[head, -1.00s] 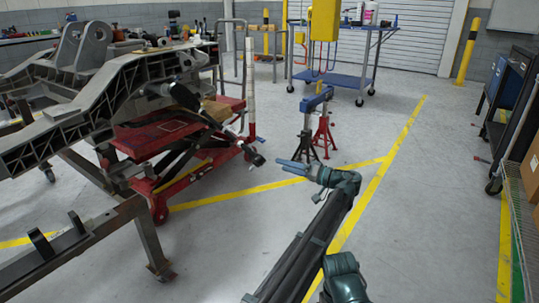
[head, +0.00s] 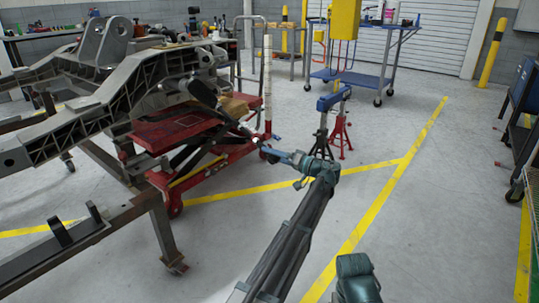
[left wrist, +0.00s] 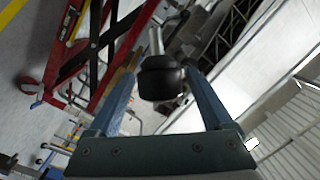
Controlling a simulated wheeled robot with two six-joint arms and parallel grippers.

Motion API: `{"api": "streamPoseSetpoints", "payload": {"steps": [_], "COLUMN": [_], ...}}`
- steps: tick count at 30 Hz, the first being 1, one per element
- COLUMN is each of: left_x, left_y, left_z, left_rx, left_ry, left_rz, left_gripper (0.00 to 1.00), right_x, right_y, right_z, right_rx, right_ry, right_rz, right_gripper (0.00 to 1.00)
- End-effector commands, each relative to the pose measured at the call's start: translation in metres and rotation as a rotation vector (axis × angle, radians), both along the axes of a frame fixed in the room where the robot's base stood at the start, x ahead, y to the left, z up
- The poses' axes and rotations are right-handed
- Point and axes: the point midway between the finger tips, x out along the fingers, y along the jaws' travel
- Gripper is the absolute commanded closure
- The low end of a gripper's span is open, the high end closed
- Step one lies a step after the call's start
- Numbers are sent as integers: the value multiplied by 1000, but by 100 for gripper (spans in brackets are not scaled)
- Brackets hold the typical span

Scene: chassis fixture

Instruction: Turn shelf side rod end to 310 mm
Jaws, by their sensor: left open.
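The rod (head: 203,93), with a dark thick upper part and a thinner lower part, slants down and right from the grey chassis frame (head: 60,133). Its shelf-side rod end shows in the left wrist view as a black rounded cap (left wrist: 161,78) on a pale shaft. My left gripper (head: 266,146) is at this lower end, with its blue fingers pointing left. In the left wrist view the fingers are open and lie on either side of the black cap, with gaps visible. In the head view the fingers partly hide the rod end.
A red lift cart (head: 172,132) stands under the chassis. A red jack stand (head: 341,138) and a darker one are just beyond my left gripper. A blue trolley (head: 352,80) stands at the back.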

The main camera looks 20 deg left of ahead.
Motion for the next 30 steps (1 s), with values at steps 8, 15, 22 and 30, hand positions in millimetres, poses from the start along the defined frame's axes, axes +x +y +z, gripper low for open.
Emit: {"api": "streamPoseSetpoints", "payload": {"steps": [8, 15, 22, 30], "left_x": [4, 4, 4, 5], "left_y": [15, 16, 15, 15], "left_z": [0, 0, 0, -1], "left_rx": [0, 0, -1, -2], "left_ry": [0, 0, 0, 1], "left_rz": [0, 0, -1, -3], "left_gripper": [16, 16, 55, 97], "right_x": [0, 0, 0, 0], "right_y": [0, 0, 0, 0], "right_z": [0, 0, 0, 0], "right_rx": [0, 0, 0, 0], "right_ry": [0, 0, 0, 0], "right_rz": [0, 0, 0, 0], "right_gripper": [16, 16, 16, 16]}}
